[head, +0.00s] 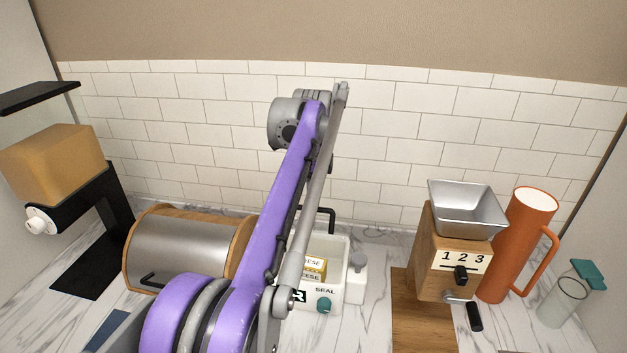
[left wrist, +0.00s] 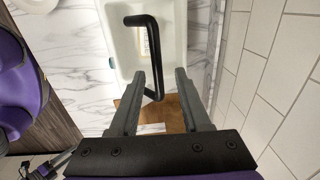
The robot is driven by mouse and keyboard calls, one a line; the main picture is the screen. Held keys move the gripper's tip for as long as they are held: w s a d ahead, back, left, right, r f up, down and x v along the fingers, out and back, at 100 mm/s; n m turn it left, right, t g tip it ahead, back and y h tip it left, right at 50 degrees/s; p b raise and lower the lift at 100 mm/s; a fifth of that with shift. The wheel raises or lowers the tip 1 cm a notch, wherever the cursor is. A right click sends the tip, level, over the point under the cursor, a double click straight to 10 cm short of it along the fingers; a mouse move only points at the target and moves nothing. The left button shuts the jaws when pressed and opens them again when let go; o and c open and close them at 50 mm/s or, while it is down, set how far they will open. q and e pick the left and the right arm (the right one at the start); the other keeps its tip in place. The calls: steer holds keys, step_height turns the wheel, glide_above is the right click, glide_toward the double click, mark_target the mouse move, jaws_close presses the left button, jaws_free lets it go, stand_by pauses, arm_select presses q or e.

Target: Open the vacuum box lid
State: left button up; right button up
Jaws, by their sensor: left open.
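The white vacuum box (head: 334,293) stands on the counter, partly hidden by my purple arm in the head view. It has a SEAL label and a teal knob (head: 324,306); a yellow cheese package (head: 315,266) shows inside. A black bent handle (head: 331,213) rises at its back. In the left wrist view, my left gripper (left wrist: 160,72) is open, with the black handle (left wrist: 153,45) running down between its fingers. The white box (left wrist: 177,40) is beyond them. I cannot make out the lid panel clearly. My right gripper is in neither view.
A wooden grinder (head: 436,262) with a metal hopper and an orange jug (head: 522,245) stand to the right. A wood-and-metal bread box (head: 185,250) and a black dispenser (head: 95,195) stand to the left. A tiled wall (head: 400,130) closes off the back.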

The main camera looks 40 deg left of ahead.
arm_select(q)
step_height(320, 180, up, 9)
steer(key=shift+s+d, duration=0.15)
steer(key=shift+s, duration=0.1)
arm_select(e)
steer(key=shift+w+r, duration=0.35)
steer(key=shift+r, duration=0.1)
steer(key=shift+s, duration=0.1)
